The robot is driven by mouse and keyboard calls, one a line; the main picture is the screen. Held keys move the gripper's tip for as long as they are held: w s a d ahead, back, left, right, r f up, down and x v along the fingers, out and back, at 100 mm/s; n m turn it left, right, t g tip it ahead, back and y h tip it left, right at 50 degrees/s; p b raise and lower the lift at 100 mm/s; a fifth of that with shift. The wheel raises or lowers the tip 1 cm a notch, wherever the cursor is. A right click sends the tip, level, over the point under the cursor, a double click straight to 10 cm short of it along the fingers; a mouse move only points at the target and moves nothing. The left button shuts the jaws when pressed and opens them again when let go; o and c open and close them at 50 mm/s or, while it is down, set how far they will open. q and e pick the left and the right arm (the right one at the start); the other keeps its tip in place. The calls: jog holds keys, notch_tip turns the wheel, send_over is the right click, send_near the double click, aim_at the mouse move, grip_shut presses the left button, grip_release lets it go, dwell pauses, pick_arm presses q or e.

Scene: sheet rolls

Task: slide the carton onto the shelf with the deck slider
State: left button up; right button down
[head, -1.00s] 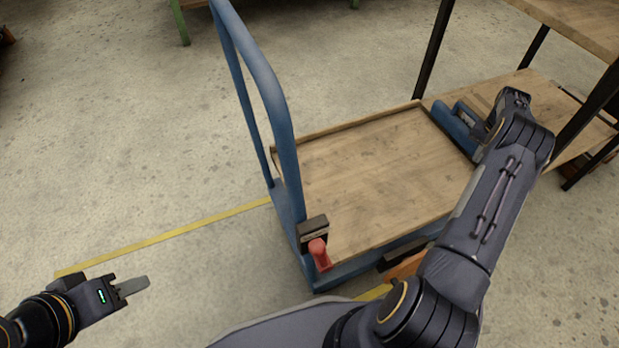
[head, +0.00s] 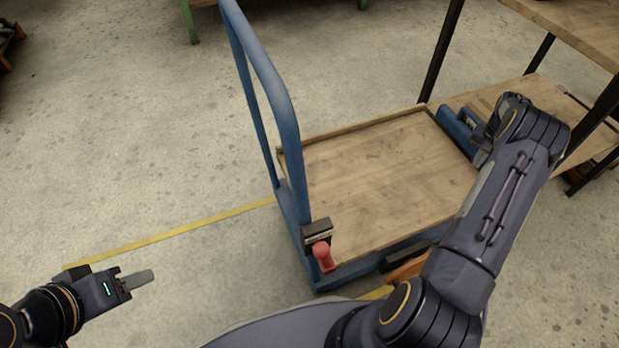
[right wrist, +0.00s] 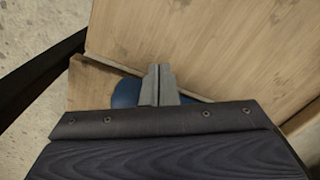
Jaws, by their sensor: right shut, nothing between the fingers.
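I cannot make out a carton in either view. The flat wooden deck (head: 385,175) of a blue cart lies bare in the head view. A blue part (head: 458,128), perhaps the deck slider, stands at the deck's right end, partly behind my right wrist. In the right wrist view my right gripper (right wrist: 158,72) is shut and empty above wooden boards, close to a blue piece (right wrist: 124,92). My left gripper (head: 140,279) is over the floor at lower left, away from the cart; its opening is unclear.
The cart's tall blue handle (head: 268,75) rises at its left end, with a red knob (head: 323,256) near its foot. A rack with dark posts and a low wooden shelf (head: 535,90) adjoins the deck's right end.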

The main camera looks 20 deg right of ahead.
notch_tip(320, 180, up, 11)
jog(key=p, duration=0.6)
jog(key=shift+f+p, duration=0.15)
jog(key=shift+p, duration=0.15)
dwell(0.4)
